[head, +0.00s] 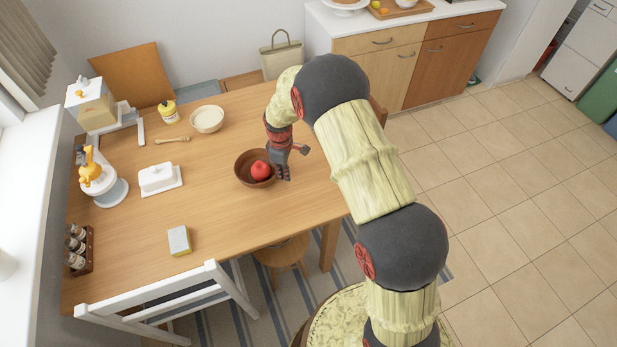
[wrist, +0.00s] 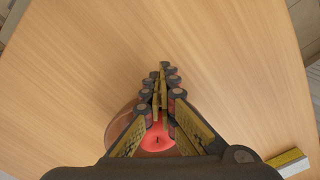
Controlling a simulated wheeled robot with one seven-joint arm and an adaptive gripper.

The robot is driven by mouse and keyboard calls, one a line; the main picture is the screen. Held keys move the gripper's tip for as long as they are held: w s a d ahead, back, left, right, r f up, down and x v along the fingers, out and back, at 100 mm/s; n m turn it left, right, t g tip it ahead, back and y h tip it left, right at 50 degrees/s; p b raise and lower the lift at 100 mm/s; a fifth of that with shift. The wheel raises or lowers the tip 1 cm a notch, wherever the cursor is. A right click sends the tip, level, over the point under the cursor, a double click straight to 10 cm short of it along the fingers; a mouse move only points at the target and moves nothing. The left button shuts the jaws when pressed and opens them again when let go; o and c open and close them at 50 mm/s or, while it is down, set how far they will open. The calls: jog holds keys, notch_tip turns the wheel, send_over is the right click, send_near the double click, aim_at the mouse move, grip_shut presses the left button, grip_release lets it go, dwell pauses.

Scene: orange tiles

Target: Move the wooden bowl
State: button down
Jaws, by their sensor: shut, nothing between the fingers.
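The wooden bowl (head: 243,168) is brown and sits upright on the table, with a red apple (head: 261,170) inside it. My gripper (head: 284,178) is over the bowl's right side in the head view, and its fingers hide part of the rim. In the wrist view my gripper (wrist: 161,70) has its fingertips together with nothing between them. The bowl (wrist: 120,122) and the apple (wrist: 157,140) show below and behind the fingers there. I cannot tell whether the fingers touch the rim.
The wooden table (head: 215,215) also bears a cream bowl (head: 207,119), a honey dipper (head: 173,139), a white butter dish (head: 160,178), a sponge (head: 179,240) and a bottle rack (head: 78,250). A white chair (head: 160,300) stands at the front edge. The table between bowl and sponge is clear.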

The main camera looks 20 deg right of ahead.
aim_at(251, 167)
jog(key=w+a, duration=0.2)
jog(key=a, duration=0.1)
jog(key=w+a, duration=0.2)
jog(key=a, duration=0.2)
jog(key=w+a, duration=0.3)
jog(key=shift+w+a, duration=0.1)
jog(key=shift+a, duration=0.05)
